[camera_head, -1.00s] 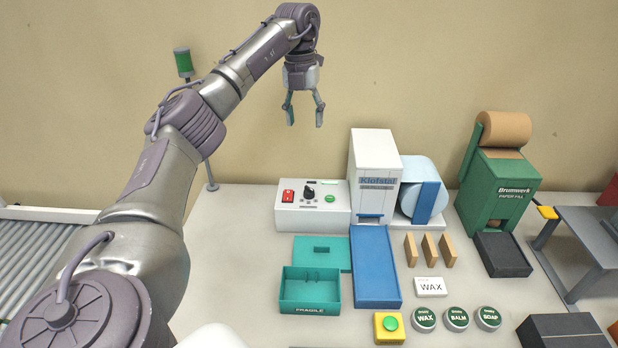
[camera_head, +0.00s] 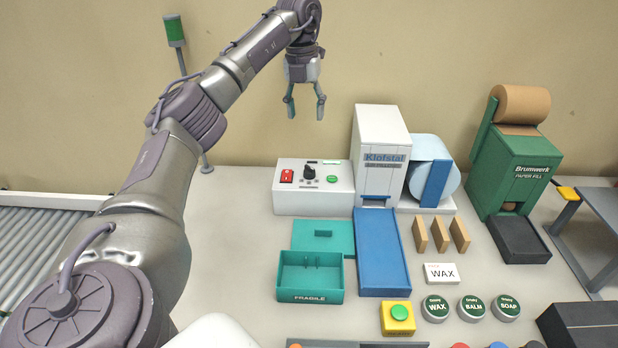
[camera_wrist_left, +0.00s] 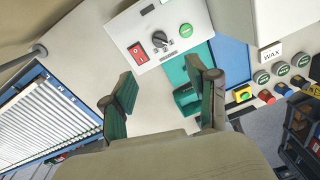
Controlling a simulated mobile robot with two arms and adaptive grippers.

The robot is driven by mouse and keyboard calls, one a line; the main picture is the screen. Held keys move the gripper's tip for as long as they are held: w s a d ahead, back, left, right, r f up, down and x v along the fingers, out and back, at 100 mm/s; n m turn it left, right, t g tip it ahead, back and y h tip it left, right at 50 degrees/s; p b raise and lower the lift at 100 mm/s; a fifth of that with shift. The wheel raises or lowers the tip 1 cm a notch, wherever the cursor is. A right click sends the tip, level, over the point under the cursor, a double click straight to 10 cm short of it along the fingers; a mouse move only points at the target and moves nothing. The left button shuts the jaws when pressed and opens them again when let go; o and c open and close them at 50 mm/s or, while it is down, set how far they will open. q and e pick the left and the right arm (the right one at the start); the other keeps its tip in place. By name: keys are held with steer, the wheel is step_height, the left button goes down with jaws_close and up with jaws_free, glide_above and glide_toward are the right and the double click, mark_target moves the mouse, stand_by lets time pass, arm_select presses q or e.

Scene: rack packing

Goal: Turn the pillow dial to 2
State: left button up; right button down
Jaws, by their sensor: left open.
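The pillow dial (camera_head: 308,173) is a black knob on top of the white control box, between a red switch (camera_head: 287,175) and a green button (camera_head: 332,179). The dial also shows in the left wrist view (camera_wrist_left: 161,44), beyond my fingertips; its setting is too small to read. The white Klofstal air pillow machine (camera_head: 380,150) stands right of the box. My left gripper (camera_head: 305,108) is open and empty, pointing down, above the control box and apart from the dial. In the left wrist view its fingers (camera_wrist_left: 166,88) are spread. My right gripper is not in view.
A teal FRAGILE box (camera_head: 311,296) and a blue chute (camera_head: 383,255) lie in front. A yellow block with a green button (camera_head: 398,316), tins and wooden pieces stand right. A green paper machine (camera_head: 510,165) is further right. A pole with a green lamp (camera_head: 174,30) stands behind my left arm.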

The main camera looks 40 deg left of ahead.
mark_target(309, 166)
arm_select(q)
steer(key=f, duration=1.5)
steer(key=shift+w+d+f, duration=0.1)
steer(key=shift+d, duration=0.3)
steer(key=shift+f, duration=0.65)
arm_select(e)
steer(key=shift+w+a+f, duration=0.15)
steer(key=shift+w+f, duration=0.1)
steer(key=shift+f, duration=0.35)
arm_select(q)
jaws_close()
